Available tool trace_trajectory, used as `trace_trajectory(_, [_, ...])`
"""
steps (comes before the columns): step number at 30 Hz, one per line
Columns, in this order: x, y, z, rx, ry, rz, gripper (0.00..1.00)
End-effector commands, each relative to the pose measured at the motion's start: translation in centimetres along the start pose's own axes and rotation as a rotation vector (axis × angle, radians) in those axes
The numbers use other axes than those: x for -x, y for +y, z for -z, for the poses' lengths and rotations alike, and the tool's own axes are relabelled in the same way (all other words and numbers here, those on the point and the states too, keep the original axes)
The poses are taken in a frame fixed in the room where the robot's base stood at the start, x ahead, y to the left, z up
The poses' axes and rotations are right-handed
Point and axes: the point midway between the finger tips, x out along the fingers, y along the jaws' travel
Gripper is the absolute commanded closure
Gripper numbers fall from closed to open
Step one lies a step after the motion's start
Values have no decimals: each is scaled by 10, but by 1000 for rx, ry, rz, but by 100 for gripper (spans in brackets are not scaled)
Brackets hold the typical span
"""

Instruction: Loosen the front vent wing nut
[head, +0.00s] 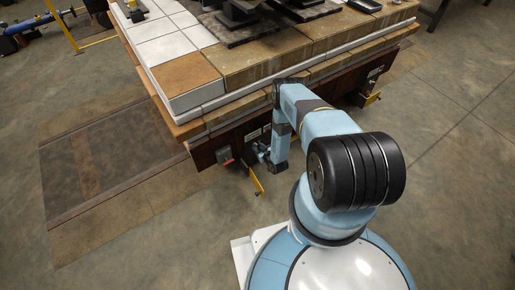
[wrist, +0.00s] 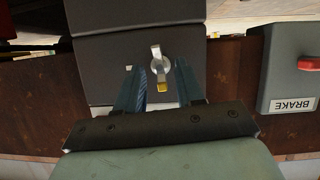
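In the wrist view, a small metal wing nut (wrist: 156,55) with a yellow tip sits on the face of a dark box (wrist: 100,55). One wing points up and the yellow-tipped one points down. My gripper (wrist: 158,70) is open, with one blue-grey finger on each side of the nut's lower wing and a visible gap on both sides. How far the fingertips are from the box face is hard to tell. In the head view, my gripper (head: 262,152) is low at the front side of the cart, small and partly hidden by my arm.
A grey box marked BRAKE (wrist: 288,80) with a red handle (wrist: 309,63) is close on the right in the wrist view. In the head view, the cart's edge, with pale and brown blocks (head: 190,80), overhangs my gripper. A yellow lever (head: 257,181) hangs nearby. Floor in front is clear.

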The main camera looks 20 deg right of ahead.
Motion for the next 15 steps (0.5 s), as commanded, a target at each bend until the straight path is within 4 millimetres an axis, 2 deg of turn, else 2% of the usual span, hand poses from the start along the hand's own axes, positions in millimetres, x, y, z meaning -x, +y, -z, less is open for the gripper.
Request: trace_trajectory(15, [95,0,-1,-1,-3,0,63])
